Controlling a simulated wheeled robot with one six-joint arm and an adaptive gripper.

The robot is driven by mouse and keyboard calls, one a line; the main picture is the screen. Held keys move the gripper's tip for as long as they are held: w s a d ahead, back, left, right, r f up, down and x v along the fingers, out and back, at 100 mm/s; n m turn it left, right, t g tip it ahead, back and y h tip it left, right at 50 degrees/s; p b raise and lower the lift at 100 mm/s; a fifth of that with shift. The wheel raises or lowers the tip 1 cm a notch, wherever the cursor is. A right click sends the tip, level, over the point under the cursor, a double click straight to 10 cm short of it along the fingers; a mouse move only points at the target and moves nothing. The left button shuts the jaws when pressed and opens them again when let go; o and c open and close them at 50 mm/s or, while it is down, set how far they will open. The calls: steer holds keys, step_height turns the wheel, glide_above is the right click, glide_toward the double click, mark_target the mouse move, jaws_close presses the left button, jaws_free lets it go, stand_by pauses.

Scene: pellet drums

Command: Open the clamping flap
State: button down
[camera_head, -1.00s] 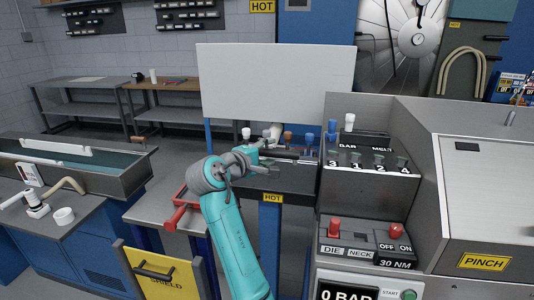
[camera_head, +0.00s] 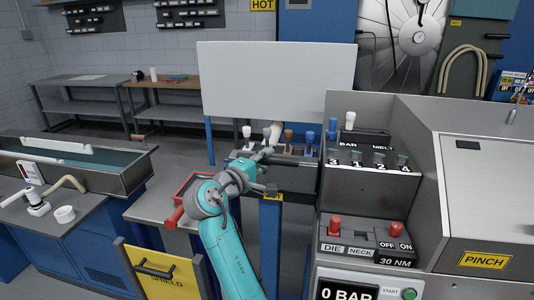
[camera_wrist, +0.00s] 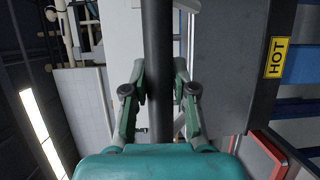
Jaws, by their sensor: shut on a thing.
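My gripper (camera_wrist: 160,75) is shut on a dark round bar (camera_wrist: 157,35), which runs between its two fingers in the wrist view. In the head view my gripper (camera_head: 264,156) is at the dark grey station behind the post, just below several knobbed levers. The bar looks like a handle, but I cannot tell how it joins the clamping flap. The flap itself is not clearly visible; my wrist and arm cover part of that area. A dark block with a yellow HOT label (camera_wrist: 276,57) lies to the right of the bar in the wrist view.
A white panel (camera_head: 275,82) stands behind the station. The control console (camera_head: 370,215) is close on the right. A red tray (camera_head: 187,190) and a yellow shield panel (camera_head: 158,272) are to the left. A water trough (camera_head: 85,165) is farther left.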

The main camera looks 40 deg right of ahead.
steer(key=s+a+f+m+h, duration=0.2)
steer(key=s+a+f+h, duration=0.3)
steer(key=f, duration=0.5)
steer(key=shift+s+a+f+m+t, duration=0.15)
steer(key=shift+a+m+t, duration=0.2)
steer(key=shift+a, duration=0.6)
steer(key=c, duration=0.9)
jaws_free()
steer(key=v, duration=1.2)
steer(key=shift+f, duration=0.15)
